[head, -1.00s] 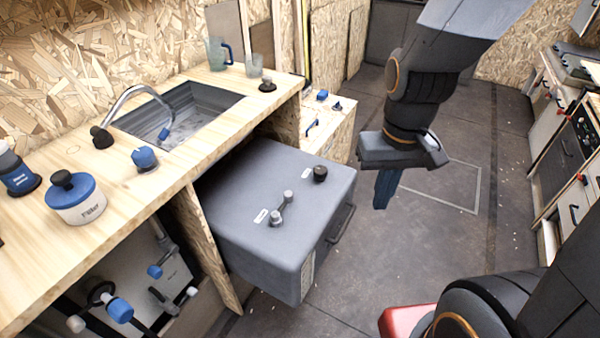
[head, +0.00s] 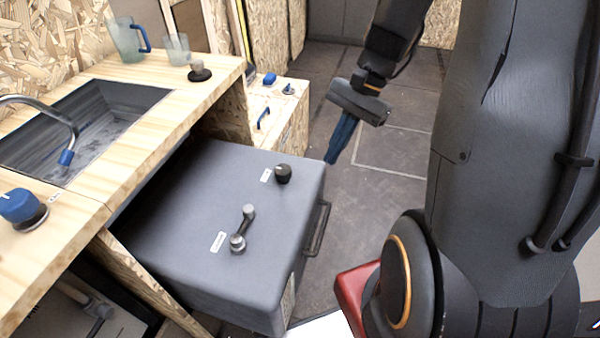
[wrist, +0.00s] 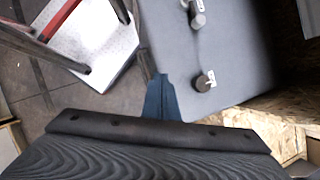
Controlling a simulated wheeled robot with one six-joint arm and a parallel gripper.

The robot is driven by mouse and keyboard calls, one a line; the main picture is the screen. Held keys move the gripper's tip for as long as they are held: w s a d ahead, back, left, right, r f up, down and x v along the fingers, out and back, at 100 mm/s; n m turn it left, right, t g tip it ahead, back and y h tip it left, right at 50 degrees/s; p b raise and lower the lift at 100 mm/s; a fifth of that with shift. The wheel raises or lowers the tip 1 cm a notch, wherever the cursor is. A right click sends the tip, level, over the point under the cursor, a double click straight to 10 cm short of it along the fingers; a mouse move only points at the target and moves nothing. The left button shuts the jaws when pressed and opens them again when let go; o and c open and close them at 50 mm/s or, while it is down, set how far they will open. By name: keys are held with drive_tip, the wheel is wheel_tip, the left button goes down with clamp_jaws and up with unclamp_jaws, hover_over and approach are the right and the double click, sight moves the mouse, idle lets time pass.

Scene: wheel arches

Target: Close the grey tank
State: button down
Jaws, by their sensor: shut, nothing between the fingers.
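The grey tank (head: 185,215) sticks out from under the wooden counter in the head view. On its top are a grey lever valve (head: 243,229) and a black round cap (head: 283,174), each beside a small white label. A dark handle (head: 317,229) is on its front face. My gripper (head: 331,160) is shut and empty, pointing down just beyond the tank's far front corner, apart from the handle. In the wrist view my blue fingers (wrist: 160,98) are together beside the edge of the tank top (wrist: 232,55), with the black cap (wrist: 204,82) close by.
The counter (head: 130,150) holds a sink (head: 95,125), a tap, cups and a blue knob (head: 22,208). A lower wooden cabinet (head: 285,115) stands behind the tank. The floor (head: 395,165) beyond my gripper is clear.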

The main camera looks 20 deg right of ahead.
drive_tip(key=w+d+f+m+t+y+b, duration=0.35)
drive_tip(key=w+d+f+m+b, duration=0.2)
drive_tip(key=w+d+m, duration=0.25)
approach(303, 178)
drive_tip(key=a, duration=0.1)
drive_tip(key=a+f, duration=0.1)
drive_tip(key=w+a, duration=0.1)
drive_tip(key=shift+f+g+y, duration=0.25)
drive_tip(key=shift+f+y, duration=0.05)
drive_tip(key=shift+y, duration=0.05)
drive_tip(key=shift+w+a+r, duration=0.1)
drive_tip(key=shift+a, duration=0.5)
drive_tip(key=shift+w+a+r, duration=0.1)
drive_tip(key=shift+a, duration=0.45)
drive_tip(key=shift+w+a, duration=0.15)
drive_tip(key=shift+a, duration=0.45)
